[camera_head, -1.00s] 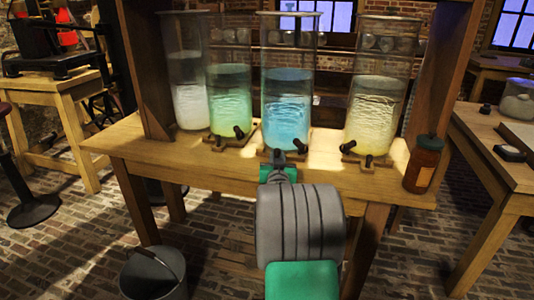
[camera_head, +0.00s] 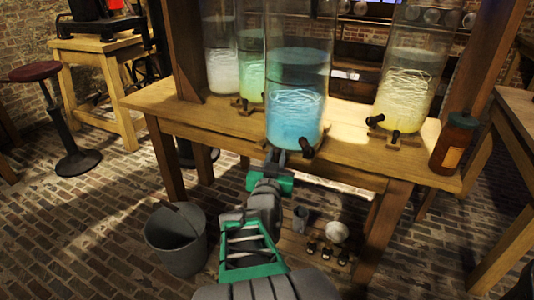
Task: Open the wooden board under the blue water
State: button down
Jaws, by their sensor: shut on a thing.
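The blue water (camera_head: 295,122) fills the lower part of a tall glass jar standing at the front edge of the wooden table (camera_head: 215,118). The jar's dark tap (camera_head: 308,149) points forward at its lower right. My gripper (camera_head: 279,156) is right below and in front of the jar's base, at the table's front edge. It appears shut on the front of the wooden board under the jar. The board itself is almost wholly hidden by the jar, tap and gripper. The blue jar stands further forward than its neighbours.
The green jar (camera_head: 253,82) and white jar (camera_head: 222,70) stand behind to the left, the yellow jar (camera_head: 405,95) to the right. An amber bottle (camera_head: 455,143) stands at the table's right end. A metal bucket (camera_head: 177,238) is on the brick floor at left.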

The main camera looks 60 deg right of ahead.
jog(key=shift+a+f, duration=0.1)
jog(key=shift+a, duration=0.15)
jog(key=c, duration=1.3)
grip_release()
